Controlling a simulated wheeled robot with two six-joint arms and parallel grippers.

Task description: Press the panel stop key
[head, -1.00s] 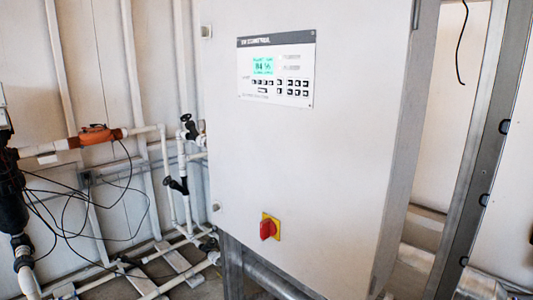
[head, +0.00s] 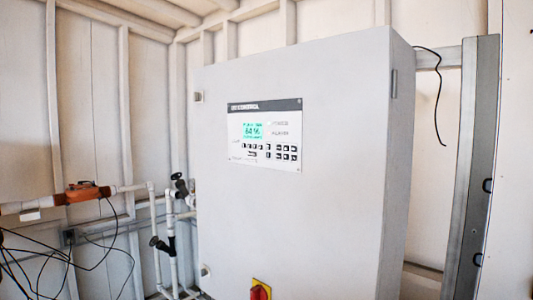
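A white control cabinet (head: 330,215) fills the middle of the head view. On its front is a control panel (head: 265,134) with a dark title strip, a lit green display (head: 253,130) and several small dark keys (head: 270,150) below it. The key labels are too small to read, so I cannot tell which one is the stop key. Neither of my grippers is in view.
A red rotary switch on a yellow plate (head: 260,290) sits low on the cabinet front, cut by the lower edge. White pipes with black valves (head: 180,188) and an orange fitting (head: 86,192) stand left. A metal post (head: 470,170) stands right.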

